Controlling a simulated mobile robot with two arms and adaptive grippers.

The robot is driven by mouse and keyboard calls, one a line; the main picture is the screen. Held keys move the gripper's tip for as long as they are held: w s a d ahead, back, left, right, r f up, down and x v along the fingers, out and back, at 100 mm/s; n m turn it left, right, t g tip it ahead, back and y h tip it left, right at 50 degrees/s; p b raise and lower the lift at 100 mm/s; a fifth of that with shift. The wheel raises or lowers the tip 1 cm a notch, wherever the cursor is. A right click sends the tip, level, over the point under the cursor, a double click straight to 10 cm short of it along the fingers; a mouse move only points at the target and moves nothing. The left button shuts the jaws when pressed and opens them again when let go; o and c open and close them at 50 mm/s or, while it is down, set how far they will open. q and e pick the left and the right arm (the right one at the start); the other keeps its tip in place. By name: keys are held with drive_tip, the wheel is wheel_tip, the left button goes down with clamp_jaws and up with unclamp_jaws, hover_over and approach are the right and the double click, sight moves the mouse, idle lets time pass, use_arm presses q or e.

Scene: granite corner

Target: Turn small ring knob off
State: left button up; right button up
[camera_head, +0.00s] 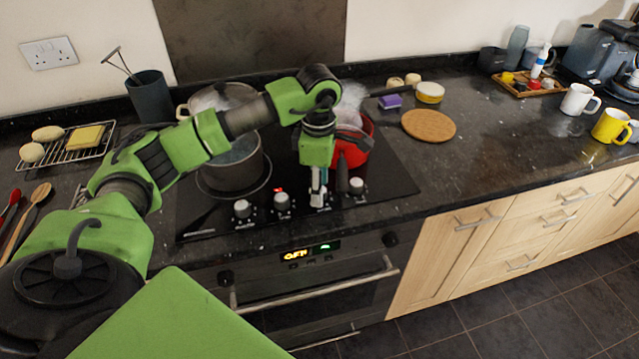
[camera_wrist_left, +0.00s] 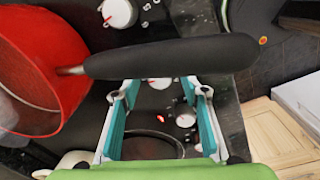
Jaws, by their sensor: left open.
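Several round white-and-dark control knobs line the front of the black hob. In the head view they include a left knob (camera_head: 242,208), a second knob (camera_head: 282,201) with a red light by it, and a right knob (camera_head: 357,185). Which one serves the small ring cannot be told. My left gripper (camera_head: 319,186) points down over the third knob (camera_head: 317,200), partly hiding it. In the left wrist view the gripper (camera_wrist_left: 160,92) is open, with a knob (camera_wrist_left: 160,83) framed between its teal fingers; contact cannot be told. My right gripper is out of view.
A red pan (camera_head: 358,152) steams at the right; its black handle (camera_wrist_left: 170,57) reaches forward close beside my left gripper. A grey pot (camera_head: 232,168) stands on the left ring, with another pot (camera_head: 215,98) behind. A round wooden board (camera_head: 428,125) lies right of the hob.

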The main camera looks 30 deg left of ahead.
use_arm(q)
drive_tip(key=shift+f, duration=0.15)
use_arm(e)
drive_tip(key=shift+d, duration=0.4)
use_arm(q)
drive_tip(key=c, duration=1.1)
drive_tip(key=shift+f+n+b, duration=0.1)
drive_tip(key=shift+n+b, duration=0.3)
drive_tip(key=shift+n, duration=1)
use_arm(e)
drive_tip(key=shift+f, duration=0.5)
use_arm(q)
drive_tip(key=o, duration=1.1)
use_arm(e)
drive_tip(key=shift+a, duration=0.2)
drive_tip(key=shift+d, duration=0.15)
